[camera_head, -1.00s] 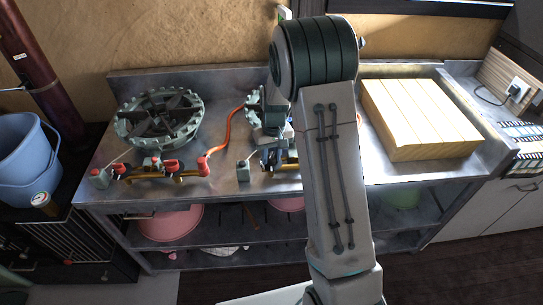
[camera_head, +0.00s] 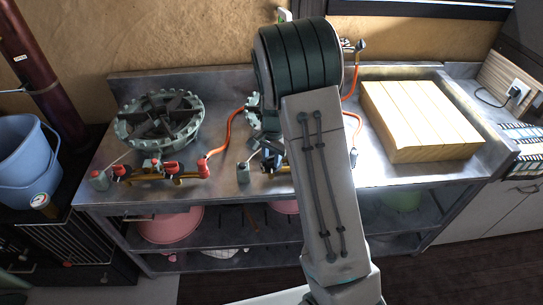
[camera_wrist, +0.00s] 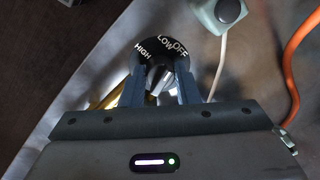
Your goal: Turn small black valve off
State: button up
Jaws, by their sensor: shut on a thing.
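The small black valve is a round knob (camera_wrist: 172,47) marked HIGH, LOW and OFF in white, seen in the wrist view. My gripper (camera_wrist: 160,85) has its two blue-grey fingers on either side of the knob's grip and is shut on it. The fingers partly cover the grip, so I cannot tell exactly which mark it points to. In the head view, my arm hides much of the smaller burner (camera_head: 254,118) and part of the valve area in front of it.
A large burner (camera_head: 160,122) with a red-ended valve pipe (camera_head: 180,172) stands left on the steel counter (camera_head: 222,88). Orange hoses (camera_head: 229,128) run across the counter. A wooden block (camera_head: 420,120) lies right. A blue bucket (camera_head: 25,165) stands far left.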

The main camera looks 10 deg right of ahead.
jog(key=shift+r+m+p, duration=0.1)
jog(key=shift+m+p, duration=0.35)
jog(key=shift+m, duration=1.25)
jog(key=o, duration=1)
jog(key=r, duration=1.3)
jog(key=shift+s+d+r, duration=0.1)
jog(key=shift+s+r, duration=0.25)
